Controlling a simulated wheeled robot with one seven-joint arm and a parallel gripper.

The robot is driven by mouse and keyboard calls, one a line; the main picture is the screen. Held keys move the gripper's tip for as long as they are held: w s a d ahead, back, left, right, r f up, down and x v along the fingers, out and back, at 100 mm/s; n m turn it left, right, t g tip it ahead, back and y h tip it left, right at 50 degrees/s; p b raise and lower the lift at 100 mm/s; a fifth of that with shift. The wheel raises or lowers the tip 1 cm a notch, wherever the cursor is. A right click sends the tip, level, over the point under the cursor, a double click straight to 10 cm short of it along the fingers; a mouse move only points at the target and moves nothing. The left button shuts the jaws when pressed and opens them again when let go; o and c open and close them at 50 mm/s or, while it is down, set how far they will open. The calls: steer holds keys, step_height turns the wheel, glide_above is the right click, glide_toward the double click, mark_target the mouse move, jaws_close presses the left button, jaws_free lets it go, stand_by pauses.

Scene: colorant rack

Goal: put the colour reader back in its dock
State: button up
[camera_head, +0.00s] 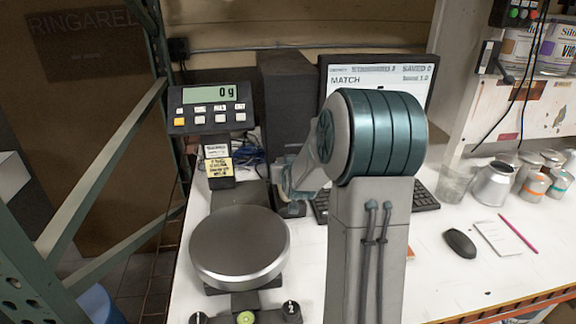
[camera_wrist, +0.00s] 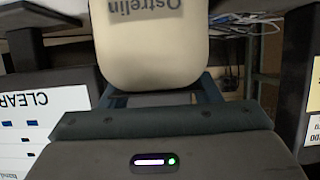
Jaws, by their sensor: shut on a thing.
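A cream, rounded body with upside-down lettering, which I take to be the colour reader (camera_wrist: 152,45), shows at the top of the wrist view. My gripper (camera_wrist: 160,88) is shut on it, with dark teal fingers on both sides of its lower end. In the head view my gripper (camera_head: 291,190) is mostly hidden behind my own arm, near the scale's display post. The reader cannot be made out there. I cannot pick out the dock in either view; my arm covers part of the bench.
A scale with a round metal pan (camera_head: 240,245) stands left, its display (camera_head: 212,108) reading 0 g. Behind are a dark computer tower (camera_head: 288,95) and a monitor (camera_head: 395,75). A keyboard (camera_head: 425,195), mouse (camera_head: 460,243), beaker (camera_head: 455,183) and several cans are at right.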

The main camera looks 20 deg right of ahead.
stand_by(0.3)
steer(key=o, duration=1.6)
steer(key=shift+f, duration=0.1)
steer(key=shift+r, duration=0.2)
steer(key=b+v, duration=0.1)
steer(key=v, duration=1.1)
steer(key=shift+a+f+b, duration=0.1)
steer(key=shift+f+b, duration=0.1)
steer(key=shift+b, duration=0.1)
